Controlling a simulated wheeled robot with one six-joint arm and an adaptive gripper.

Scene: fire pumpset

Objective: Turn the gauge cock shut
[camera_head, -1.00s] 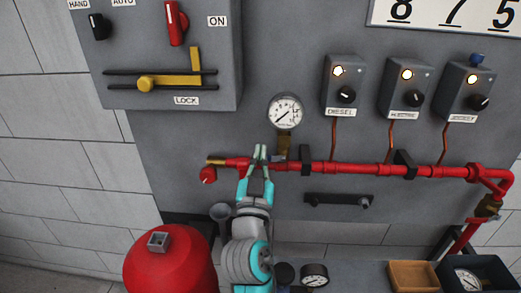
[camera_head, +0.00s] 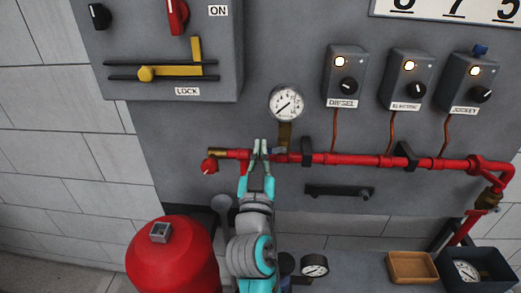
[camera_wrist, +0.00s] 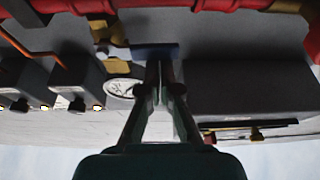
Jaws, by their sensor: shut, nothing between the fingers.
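The gauge cock (camera_head: 284,138) is a brass fitting between the round white pressure gauge (camera_head: 286,103) and the red pipe (camera_head: 350,159). A small blue-grey lever (camera_head: 279,150) shows at its foot. In the wrist view, which is upside down, the blue lever (camera_wrist: 155,51) reaches sideways from the brass cock (camera_wrist: 108,30), with the gauge (camera_wrist: 122,88) beyond. My gripper (camera_head: 260,146) is in front of the pipe, just left of the cock. Its fingers (camera_wrist: 160,75) are shut and empty, with tips close to the lever; I cannot tell whether they touch.
A black pipe clamp (camera_head: 306,150) stands right of the cock. A red valve knob (camera_head: 209,166) is at the pipe's left end. Three grey control boxes (camera_head: 345,77) are on the right, and a lever box (camera_head: 170,50) is upper left. A red tank (camera_head: 170,258) stands lower left.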

